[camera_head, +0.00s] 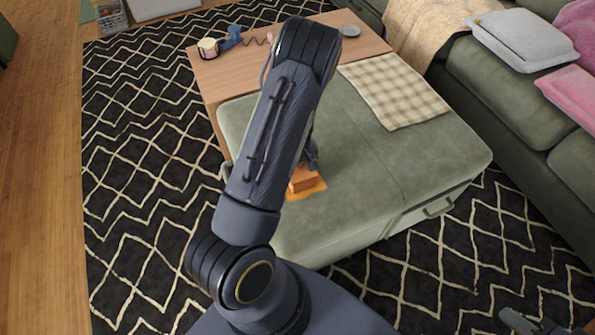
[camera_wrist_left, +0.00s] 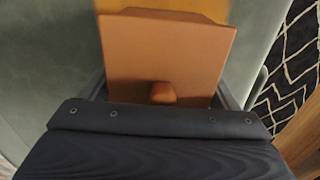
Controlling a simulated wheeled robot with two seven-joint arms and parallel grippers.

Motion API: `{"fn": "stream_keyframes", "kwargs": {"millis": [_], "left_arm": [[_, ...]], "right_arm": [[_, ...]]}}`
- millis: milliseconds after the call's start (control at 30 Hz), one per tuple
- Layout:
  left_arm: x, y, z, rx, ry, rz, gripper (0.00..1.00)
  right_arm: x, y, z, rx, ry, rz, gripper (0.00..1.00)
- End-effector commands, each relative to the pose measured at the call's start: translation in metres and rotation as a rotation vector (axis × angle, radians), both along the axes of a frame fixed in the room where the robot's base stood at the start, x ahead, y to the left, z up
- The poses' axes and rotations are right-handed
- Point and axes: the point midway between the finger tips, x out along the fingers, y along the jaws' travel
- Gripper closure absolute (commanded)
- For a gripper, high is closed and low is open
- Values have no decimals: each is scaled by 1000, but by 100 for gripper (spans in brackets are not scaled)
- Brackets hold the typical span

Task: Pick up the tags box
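The tags box, an orange-brown box (camera_head: 303,179), is at the green ottoman, below my left forearm in the head view. A flat orange-yellow piece shows under or beside it. In the left wrist view the box (camera_wrist_left: 165,55) fills the middle, with a small rounded knob on its near face. My left gripper (camera_wrist_left: 162,92) has one finger at each side of the box. I cannot tell whether the fingers press on it. In the head view my left arm hides most of the gripper. A dark piece at the bottom right edge may be my right gripper (camera_head: 525,322).
The green ottoman (camera_head: 430,160) has a checked cloth (camera_head: 395,90) and a wooden top (camera_head: 225,78) bearing a cup (camera_head: 208,48) and a blue item (camera_head: 231,37). A green sofa (camera_head: 500,90) with cushions stands right. Patterned rug (camera_head: 130,170) lies open at left.

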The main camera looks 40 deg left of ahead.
Motion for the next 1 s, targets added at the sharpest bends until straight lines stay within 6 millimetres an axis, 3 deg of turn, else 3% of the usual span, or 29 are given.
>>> {"fn": "stream_keyframes", "kwargs": {"millis": [33, 200, 567, 767, 1000], "left_arm": [[0, 0, 0, 0, 0, 0, 24], [0, 0, 0, 0, 0, 0, 46], [0, 0, 7, 0, -1, -1, 46], [1, 0, 33, 1, -3, -2, 46], [-29, 27, 82, 1, -5, 6, 46]], "right_arm": [[0, 0, 0, 0, 0, 0, 64], [0, 0, 0, 0, 0, 0, 64], [0, 0, 2, 0, 0, 0, 64], [0, 0, 10, 0, 0, 0, 64], [0, 0, 22, 0, 0, 0, 64]]}}
